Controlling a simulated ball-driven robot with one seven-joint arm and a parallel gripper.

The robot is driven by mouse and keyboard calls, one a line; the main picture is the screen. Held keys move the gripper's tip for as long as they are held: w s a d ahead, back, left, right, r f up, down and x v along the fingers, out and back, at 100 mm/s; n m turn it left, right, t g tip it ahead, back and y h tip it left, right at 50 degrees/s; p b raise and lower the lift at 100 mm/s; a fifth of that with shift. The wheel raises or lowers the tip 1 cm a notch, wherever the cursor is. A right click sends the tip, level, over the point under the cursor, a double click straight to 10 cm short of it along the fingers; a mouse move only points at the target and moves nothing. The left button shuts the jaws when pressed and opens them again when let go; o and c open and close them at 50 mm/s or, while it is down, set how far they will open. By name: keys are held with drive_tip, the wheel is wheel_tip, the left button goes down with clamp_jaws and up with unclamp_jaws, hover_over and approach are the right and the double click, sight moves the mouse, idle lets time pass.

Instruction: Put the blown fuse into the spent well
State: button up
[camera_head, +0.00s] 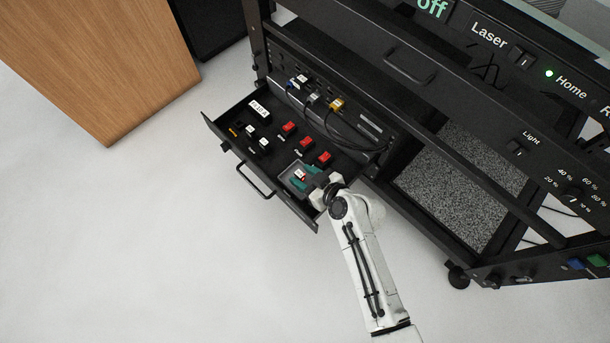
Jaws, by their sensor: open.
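My gripper (305,177) is over the right end of the open drawer, with its two teal fingertips spread apart. A small white piece with a red mark (300,174) shows between the fingertips; it may be the blown fuse, but it is too small to be sure. It appears to be in or over a shallow grey-rimmed well (285,175), likely the spent well. The gripper and wrist hide part of this well. I cannot tell whether the fingers touch the piece.
The black drawer (227,141) juts out of the rack, with a front handle (254,183). It holds several red switches (289,128) and small black-and-white pieces (250,130) at the left. Cables (345,135) hang behind. A wooden cabinet (110,60) stands left; floor in front is clear.

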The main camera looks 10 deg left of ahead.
drive_tip(key=shift+r, duration=0.1)
drive_tip(key=shift+s+d+r, duration=0.1)
drive_tip(key=shift+r, duration=0.05)
drive_tip(key=p+v, duration=0.3)
drive_tip(key=v, duration=0.8)
drive_tip(key=shift+d+p, duration=0.3)
drive_tip(key=shift+p, duration=0.05)
drive_tip(key=shift+s, duration=0.1)
drive_tip(key=s+d+r+m+g+h, duration=0.3)
drive_tip(key=s+d+r+m+h, duration=0.1)
drive_tip(key=s+d, duration=0.6)
drive_tip(key=s+d+r+m+g+h, duration=0.3)
drive_tip(key=s+d+m+h, duration=0.2)
drive_tip(key=s+d, duration=0.5)
drive_tip(key=d+m, duration=0.1)
drive_tip(key=d, duration=0.2)
drive_tip(key=shift+d+r+m+g+h, duration=0.15)
drive_tip(key=shift+r+m+g+h, duration=0.15)
drive_tip(key=shift+r+m+h, duration=0.1)
